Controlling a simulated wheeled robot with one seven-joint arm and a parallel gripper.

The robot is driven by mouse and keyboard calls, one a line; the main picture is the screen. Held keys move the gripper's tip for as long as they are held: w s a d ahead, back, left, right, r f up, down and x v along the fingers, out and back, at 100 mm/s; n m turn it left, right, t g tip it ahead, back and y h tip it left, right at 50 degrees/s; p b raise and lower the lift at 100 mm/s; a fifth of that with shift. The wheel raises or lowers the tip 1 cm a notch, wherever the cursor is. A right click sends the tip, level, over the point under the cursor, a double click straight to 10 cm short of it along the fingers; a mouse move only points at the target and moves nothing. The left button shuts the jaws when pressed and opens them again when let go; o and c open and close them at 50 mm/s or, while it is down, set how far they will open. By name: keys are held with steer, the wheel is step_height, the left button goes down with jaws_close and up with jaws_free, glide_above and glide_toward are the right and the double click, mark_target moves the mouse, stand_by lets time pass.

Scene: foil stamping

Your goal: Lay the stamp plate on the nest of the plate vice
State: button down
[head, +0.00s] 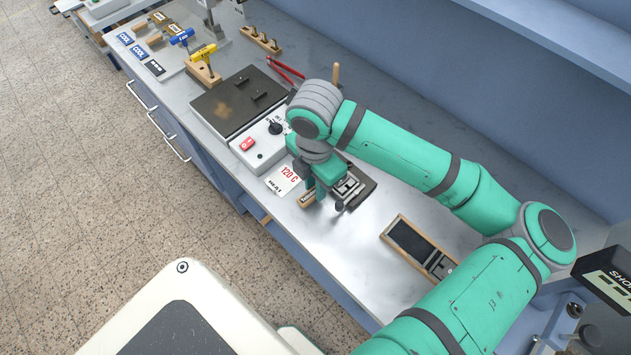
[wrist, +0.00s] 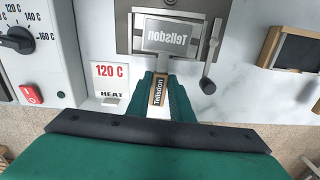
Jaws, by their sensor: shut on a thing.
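My gripper (wrist: 165,80) is shut on the grip, at the plate's near side. In the head view my gripper (head: 318,185) is at the vice's left side, and the wooden grip (head: 308,199) shows below it. The plate is over the plate vice (wrist: 124,40), between its metal jaws, and hides the nest. I cannot tell whether it rests there or hangs just above. The vice's dark base (head: 366,190) is partly covered by my arm.
A lever with a dark knob (wrist: 207,86) stands at the vice's right. A heat controller (head: 260,143) and a "120 C" card (head: 284,179) are on the left. A wooden tray (head: 408,241) lies to the right. Bare bench shows between vice and tray.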

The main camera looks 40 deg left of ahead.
stand_by(0.3)
steer(key=c, duration=1.5)
jaws_free()
step_height(320, 180, up, 11)
steer(key=shift+f, duration=0.15)
